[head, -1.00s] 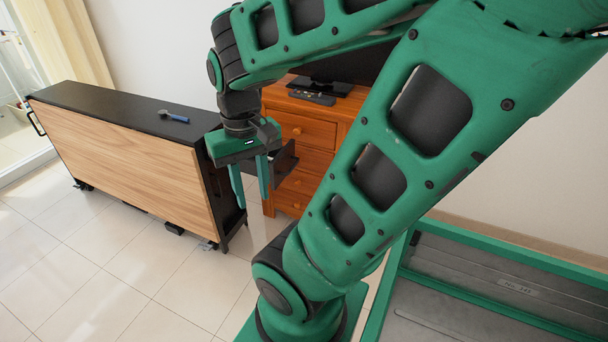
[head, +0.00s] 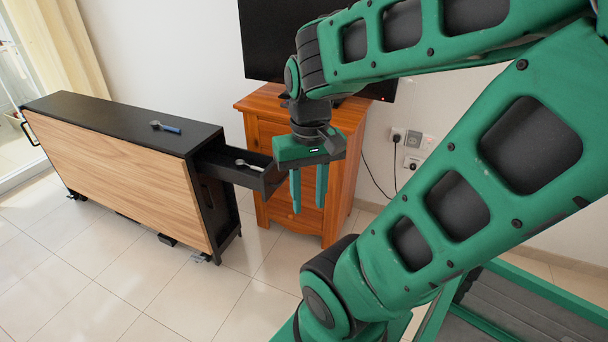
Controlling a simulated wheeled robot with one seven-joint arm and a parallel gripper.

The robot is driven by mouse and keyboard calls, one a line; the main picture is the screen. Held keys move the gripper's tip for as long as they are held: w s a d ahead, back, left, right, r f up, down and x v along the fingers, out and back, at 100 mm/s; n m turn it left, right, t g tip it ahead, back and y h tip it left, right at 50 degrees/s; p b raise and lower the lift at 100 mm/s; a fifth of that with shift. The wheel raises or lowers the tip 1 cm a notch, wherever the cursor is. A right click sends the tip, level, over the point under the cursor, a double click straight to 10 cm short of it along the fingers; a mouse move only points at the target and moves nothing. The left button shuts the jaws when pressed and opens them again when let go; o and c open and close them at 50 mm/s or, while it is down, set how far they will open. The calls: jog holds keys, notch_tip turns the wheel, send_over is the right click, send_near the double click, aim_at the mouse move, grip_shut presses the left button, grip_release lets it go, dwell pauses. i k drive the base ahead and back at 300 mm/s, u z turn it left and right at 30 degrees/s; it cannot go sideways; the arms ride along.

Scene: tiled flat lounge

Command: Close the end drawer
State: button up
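The end drawer (head: 232,175) is black and sticks out of the right end of a long black cabinet with a wood-look front (head: 120,170). It stands open, and a light-coloured utensil (head: 249,165) lies inside it. My gripper (head: 308,208) points down just to the right of the drawer's outer end. Its two green fingers are apart, with nothing seen between them. The gripper overlaps the picture close to the drawer's outer end; I cannot tell whether they touch.
An orange wooden chest of drawers (head: 338,185) stands behind my gripper, with a dark television (head: 290,45) on it. A blue-handled tool (head: 166,127) lies on the cabinet top. Cables hang from a wall socket (head: 398,137). The tiled floor in front is clear.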

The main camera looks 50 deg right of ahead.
aim_at(215, 160)
jog(key=z, duration=1)
jog(key=i, duration=1)
jog(key=u, duration=0.05)
jog(key=k, duration=1.65)
jog(key=u, duration=0.6)
jog(key=i, duration=1.1)
jog(key=z, duration=0.15)
